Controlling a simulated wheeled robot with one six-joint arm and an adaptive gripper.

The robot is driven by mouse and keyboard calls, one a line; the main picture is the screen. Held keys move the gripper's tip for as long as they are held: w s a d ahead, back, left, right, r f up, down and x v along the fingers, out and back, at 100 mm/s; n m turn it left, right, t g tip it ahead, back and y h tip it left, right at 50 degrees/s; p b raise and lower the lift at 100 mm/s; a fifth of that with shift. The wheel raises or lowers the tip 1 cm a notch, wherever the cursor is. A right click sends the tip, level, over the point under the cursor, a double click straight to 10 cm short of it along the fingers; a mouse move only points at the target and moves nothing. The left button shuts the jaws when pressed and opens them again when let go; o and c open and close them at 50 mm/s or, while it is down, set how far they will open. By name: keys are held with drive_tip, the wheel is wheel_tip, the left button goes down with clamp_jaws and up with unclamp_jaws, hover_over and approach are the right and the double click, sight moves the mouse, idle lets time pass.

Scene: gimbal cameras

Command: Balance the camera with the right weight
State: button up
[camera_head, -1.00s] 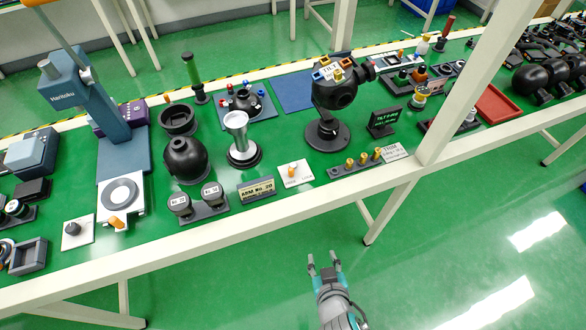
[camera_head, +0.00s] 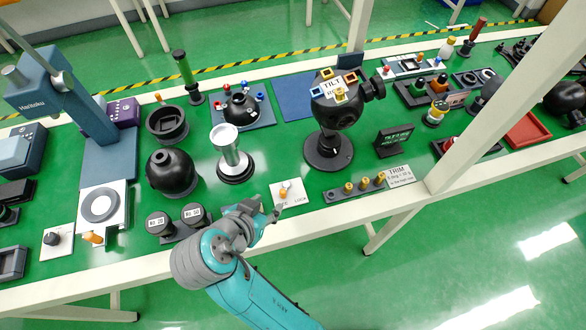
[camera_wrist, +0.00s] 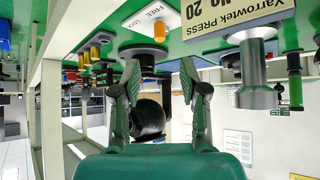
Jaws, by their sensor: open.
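The black ball-shaped camera (camera_head: 338,112) marked TILT stands on a round black base, with colored square sockets on top. In the wrist view it (camera_wrist: 150,118) shows upside down, beyond and between my fingers. Several brass weights (camera_head: 364,184) stand on a dark strip beside the TRIM card (camera_head: 401,175); they also show in the wrist view (camera_wrist: 92,50). A white plate with an orange lever (camera_head: 283,193), marked LOCK, lies at the table's front edge. My gripper (camera_head: 268,212) is open and empty, close to this plate, left of the weights.
A dark sign (camera_head: 394,140) with green text stands right of the camera. Two dark labeled cylinders (camera_head: 160,224) sit at the front edge. A white post (camera_head: 490,105) rises at the right.

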sight(282, 191)
drive_tip(key=x, duration=1.1)
drive_tip(key=shift+w+d+r, duration=0.1)
drive_tip(key=shift+w+r, duration=0.05)
drive_tip(key=shift+r, duration=0.05)
clamp_jaws()
